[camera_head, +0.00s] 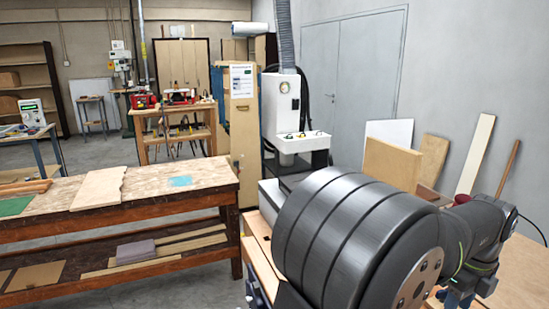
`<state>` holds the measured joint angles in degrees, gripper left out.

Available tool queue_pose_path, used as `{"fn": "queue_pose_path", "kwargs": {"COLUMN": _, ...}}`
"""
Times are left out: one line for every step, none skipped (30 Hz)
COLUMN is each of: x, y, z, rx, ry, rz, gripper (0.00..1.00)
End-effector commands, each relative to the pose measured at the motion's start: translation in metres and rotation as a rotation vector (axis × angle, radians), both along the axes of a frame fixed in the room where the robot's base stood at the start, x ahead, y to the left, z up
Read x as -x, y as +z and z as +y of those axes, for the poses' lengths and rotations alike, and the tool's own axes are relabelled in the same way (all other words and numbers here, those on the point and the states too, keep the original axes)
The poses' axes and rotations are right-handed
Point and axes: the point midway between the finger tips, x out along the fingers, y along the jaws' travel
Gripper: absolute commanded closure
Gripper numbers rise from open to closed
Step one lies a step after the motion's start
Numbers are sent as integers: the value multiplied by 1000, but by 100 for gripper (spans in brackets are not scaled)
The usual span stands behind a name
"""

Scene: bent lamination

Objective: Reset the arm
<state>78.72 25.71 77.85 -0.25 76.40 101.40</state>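My arm shows at the lower right, with a large dark ribbed cylindrical part close to the camera and black joints behind it. My gripper cannot be made out; its fingers are not visible in this view. Part of the wooden surface (519,272) at the lower right is hidden behind my arm.
A long wooden workbench (143,199) stands at the left with a pale board (99,188) on top. A white machine (296,117) with a hose stands behind my arm. Boards (392,163) lean by the grey wall at the right. Grey floor shows between the benches.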

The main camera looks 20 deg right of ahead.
Motion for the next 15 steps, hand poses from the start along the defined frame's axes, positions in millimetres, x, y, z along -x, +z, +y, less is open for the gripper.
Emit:
{"fn": "queue_pose_path", "kwargs": {"x": -1, "y": -3, "z": -11, "rx": -3, "ry": 1, "rz": 0, "gripper": 60}}
{"fn": "queue_pose_path", "kwargs": {"x": -1, "y": -4, "z": -16, "rx": -2, "ry": 1, "rz": 0, "gripper": 60}}
{"fn": "queue_pose_path", "kwargs": {"x": 0, "y": -4, "z": -23, "rx": -2, "ry": 1, "rz": 0, "gripper": 60}}
{"fn": "queue_pose_path", "kwargs": {"x": 0, "y": -4, "z": -28, "rx": -2, "ry": 1, "rz": 0, "gripper": 60}}
{"fn": "queue_pose_path", "kwargs": {"x": 1, "y": -4, "z": -32, "rx": -2, "ry": 1, "rz": -1, "gripper": 60}}
{"fn": "queue_pose_path", "kwargs": {"x": 1, "y": -5, "z": -39, "rx": -3, "ry": 1, "rz": -1, "gripper": 60}}
{"fn": "queue_pose_path", "kwargs": {"x": 2, "y": -5, "z": -44, "rx": -2, "ry": 1, "rz": -1, "gripper": 60}}
{"fn": "queue_pose_path", "kwargs": {"x": 2, "y": -5, "z": -48, "rx": -2, "ry": 1, "rz": -1, "gripper": 60}}
{"fn": "queue_pose_path", "kwargs": {"x": 3, "y": -6, "z": -55, "rx": -2, "ry": 1, "rz": -1, "gripper": 60}}
{"fn": "queue_pose_path", "kwargs": {"x": 3, "y": -7, "z": -59, "rx": -2, "ry": 1, "rz": -1, "gripper": 60}}
{"fn": "queue_pose_path", "kwargs": {"x": 4, "y": -7, "z": -64, "rx": -2, "ry": 1, "rz": -1, "gripper": 60}}
{"fn": "queue_pose_path", "kwargs": {"x": 5, "y": -8, "z": -70, "rx": -3, "ry": 1, "rz": -1, "gripper": 60}}
{"fn": "queue_pose_path", "kwargs": {"x": 5, "y": -8, "z": -75, "rx": -2, "ry": 1, "rz": -2, "gripper": 60}}
{"fn": "queue_pose_path", "kwargs": {"x": 6, "y": -10, "z": -79, "rx": -3, "ry": 1, "rz": -2, "gripper": 60}}
{"fn": "queue_pose_path", "kwargs": {"x": 7, "y": -10, "z": -85, "rx": -2, "ry": 1, "rz": -2, "gripper": 60}}
